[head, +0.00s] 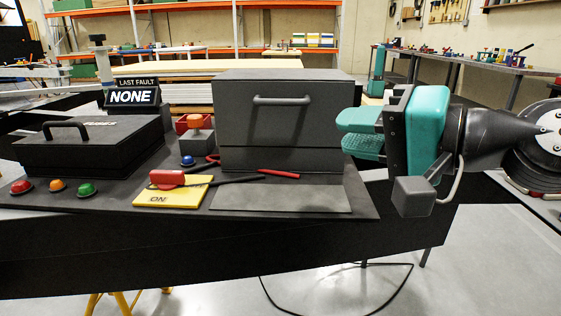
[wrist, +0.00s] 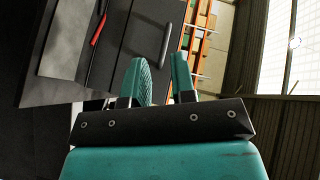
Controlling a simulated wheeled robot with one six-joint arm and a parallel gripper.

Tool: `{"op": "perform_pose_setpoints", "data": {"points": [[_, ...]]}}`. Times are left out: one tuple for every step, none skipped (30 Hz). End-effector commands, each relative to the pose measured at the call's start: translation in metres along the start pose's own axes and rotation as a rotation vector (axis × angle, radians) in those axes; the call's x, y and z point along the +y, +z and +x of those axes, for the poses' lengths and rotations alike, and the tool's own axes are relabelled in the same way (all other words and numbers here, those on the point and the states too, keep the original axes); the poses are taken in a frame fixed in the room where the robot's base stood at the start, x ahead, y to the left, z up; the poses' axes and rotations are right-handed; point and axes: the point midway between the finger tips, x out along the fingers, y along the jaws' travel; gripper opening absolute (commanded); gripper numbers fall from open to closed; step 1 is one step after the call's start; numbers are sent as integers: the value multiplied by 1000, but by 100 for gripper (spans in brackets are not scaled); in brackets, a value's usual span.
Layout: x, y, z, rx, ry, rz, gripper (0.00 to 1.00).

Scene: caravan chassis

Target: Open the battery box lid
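A low black box (head: 85,148) with a flat lid and a black bar handle (head: 66,127) on top sits at the left; its lid is down. A larger grey box (head: 280,108) stands in the middle, with a grey bar handle (head: 281,100) on its upper front panel; it looks closed. No readable label shows which is the battery box. My gripper (head: 346,132) is at the grey box's right, its teal fingers apart and empty. In the wrist view, the open fingers (wrist: 158,72) show with the grey box's handle (wrist: 166,45) beyond them, not touched.
The deck's front edge drops to open floor.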

Motion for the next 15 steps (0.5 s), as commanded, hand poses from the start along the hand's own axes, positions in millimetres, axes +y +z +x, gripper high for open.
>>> {"op": "perform_pose_setpoints", "data": {"points": [[27,0,4,52,-46,52,24],[30,-3,4,80,-73,79,24],[33,-7,4,113,-107,114,24],[35,-10,4,135,-130,138,24],[36,-13,3,154,-151,159,24],[38,-16,3,175,-174,182,24],[39,-19,2,189,-189,197,24],[39,-20,2,199,-201,209,24],[39,-23,1,210,-214,222,24],[38,-24,1,215,-220,229,24],[38,-25,1,219,-225,234,24],[36,-27,1,222,-230,239,24],[34,-28,2,222,-232,240,24],[32,-28,4,221,-233,242,24],[30,-30,6,220,-233,243,24]]}}
